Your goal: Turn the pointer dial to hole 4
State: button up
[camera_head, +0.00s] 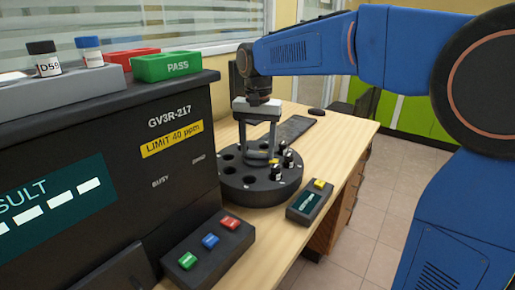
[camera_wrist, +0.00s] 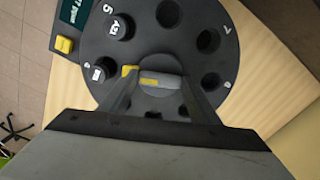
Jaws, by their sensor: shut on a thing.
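The round black holed carousel (camera_head: 250,193) stands on the wooden table, with its pointer dial (camera_head: 257,158) at the centre. In the wrist view the carousel (camera_wrist: 215,28) shows numbers 5, 6, 7 and 8 beside holes. The dial (camera_wrist: 160,82) carries a yellow mark and has a yellow tip (camera_wrist: 130,71) on its left side. That tip points toward the vial (camera_wrist: 98,74) at the left, below the vial by number 5 (camera_wrist: 121,27); the number there is not clearly readable. My gripper (camera_head: 260,147) reaches down from above, its fingers (camera_wrist: 160,88) shut on the dial's sides.
Small vials (camera_head: 277,172) stand in the carousel's right side, close to my fingers. A black analyser (camera_head: 130,130) stands at the left, with a three-button box (camera_head: 208,242) before it. A small screen device (camera_head: 310,203) lies right of the carousel. A keyboard (camera_head: 293,129) lies behind.

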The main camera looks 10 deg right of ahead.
aim_at(257, 151)
jog(key=o, duration=1)
jog(key=shift+o, duration=0.2)
notch_tip(257, 151, up, 17)
jog(key=shift+r, duration=0.2)
jog(key=s+d+f+n+t, duration=0.2)
jog(key=s+d+f, duration=0.7)
jog(key=s+f, duration=0.5)
jog(key=s+d+f+n+t, duration=0.2)
jog(key=s+d+f, duration=0.7)
jog(key=s+f, duration=0.5)
jog(key=shift+s+n+t, duration=0.15)
jog(key=shift+n+t, duration=0.15)
jog(key=shift+t, duration=0.1)
